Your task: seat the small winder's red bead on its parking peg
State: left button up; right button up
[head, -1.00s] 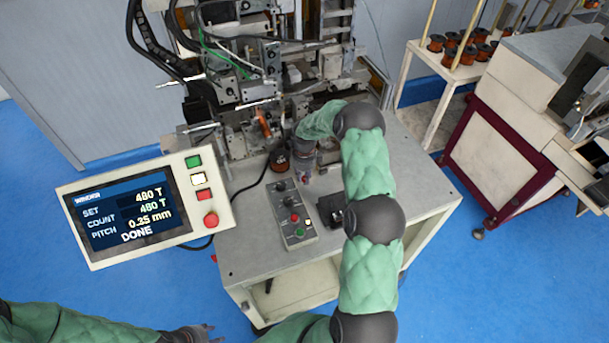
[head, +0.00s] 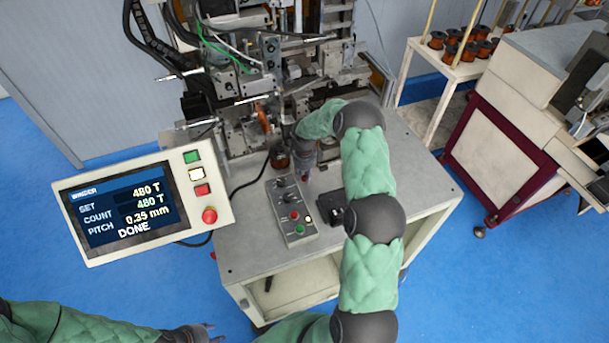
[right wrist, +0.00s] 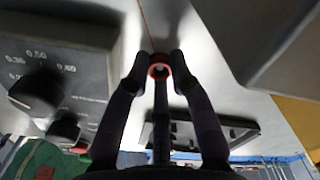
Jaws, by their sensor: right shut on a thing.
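The red bead (right wrist: 159,66) is a small ring between the fingertips of my right gripper (right wrist: 159,62) in the right wrist view. The gripper is shut on it, and a thin wire runs up from the bead. In the head view my right gripper (head: 305,179) points down over the worktable, just right of the grey control box (head: 292,212), with a speck of red at its tips. I cannot make out the parking peg in either view. My left gripper (head: 208,332) is at the bottom edge, its fingers apart and empty, away from the table.
The coil winder (head: 255,90) stands at the back of the table, with a copper spool (head: 280,159) at its foot. A black block (head: 332,211) lies right of the control box. The display panel (head: 145,205) reads DONE. The table's front right is clear.

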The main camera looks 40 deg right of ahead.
jog(key=shift+f, duration=0.3)
jog(key=o, duration=0.8)
jog(key=shift+r, duration=0.1)
notch_tip(320, 180, up, 12)
jog(key=shift+f, duration=0.1)
